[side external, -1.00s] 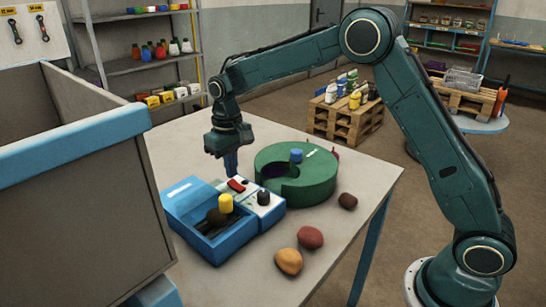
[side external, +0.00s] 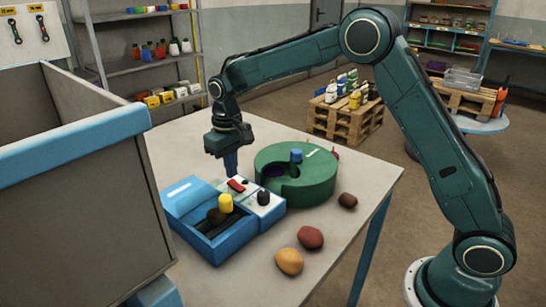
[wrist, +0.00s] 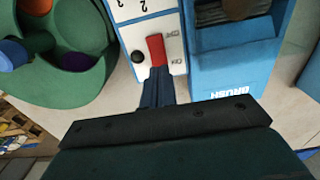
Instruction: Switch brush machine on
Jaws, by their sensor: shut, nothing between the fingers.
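A red switch (wrist: 156,50) sits on the panel (side external: 250,192) between small printed labels that are hard to read. A black knob (wrist: 138,57) is beside it. My gripper (side external: 233,174) is shut and empty, pointing down at the panel. In the wrist view its fingertips (wrist: 158,70) are right at the switch's near end; I cannot tell whether they touch it.
A round green machine (side external: 318,189) with a blue knob stands close on the right of the panel. Several brown and orange lumps (side external: 289,261) lie on the table. A tall grey bin (side external: 80,200) with a blue rim stands at the left.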

